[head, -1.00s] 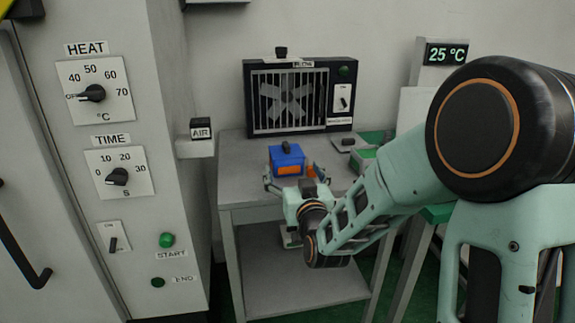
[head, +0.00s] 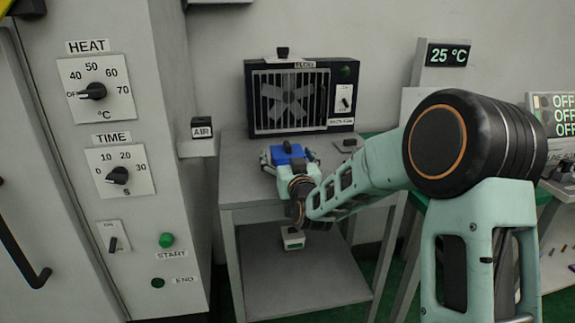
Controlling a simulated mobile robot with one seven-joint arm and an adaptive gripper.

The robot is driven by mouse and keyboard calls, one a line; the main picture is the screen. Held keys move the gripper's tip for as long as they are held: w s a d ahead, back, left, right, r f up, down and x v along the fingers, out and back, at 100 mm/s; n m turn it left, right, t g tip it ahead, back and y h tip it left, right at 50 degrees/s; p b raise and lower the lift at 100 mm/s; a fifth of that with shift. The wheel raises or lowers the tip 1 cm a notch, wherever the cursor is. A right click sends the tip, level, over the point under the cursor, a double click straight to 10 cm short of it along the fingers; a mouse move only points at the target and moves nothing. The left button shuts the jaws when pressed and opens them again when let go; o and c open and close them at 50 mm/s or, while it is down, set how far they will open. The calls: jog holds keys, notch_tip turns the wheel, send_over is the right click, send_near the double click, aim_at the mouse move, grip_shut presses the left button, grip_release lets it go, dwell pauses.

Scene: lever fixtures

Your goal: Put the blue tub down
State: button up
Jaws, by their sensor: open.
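The blue tub (head: 289,153) is on the top of the grey table, in front of the fan box, with a dark knob on its lid. My gripper (head: 290,160) is open, with one finger at the left of the tub and one at its right. The gripper and wrist hide the tub's front and lower part. Whether the fingers touch the tub cannot be told.
The fan box (head: 302,97) stands at the back of the grey table (head: 240,185). The cabinet with HEAT and TIME dials (head: 95,92) is at the left. The tabletop's left part is clear.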

jog(key=shift+c, duration=0.7)
jog(key=c, duration=2)
jog(key=shift+r, duration=0.1)
jog(key=shift+c, duration=0.2)
jog(key=shift+r, duration=0.1)
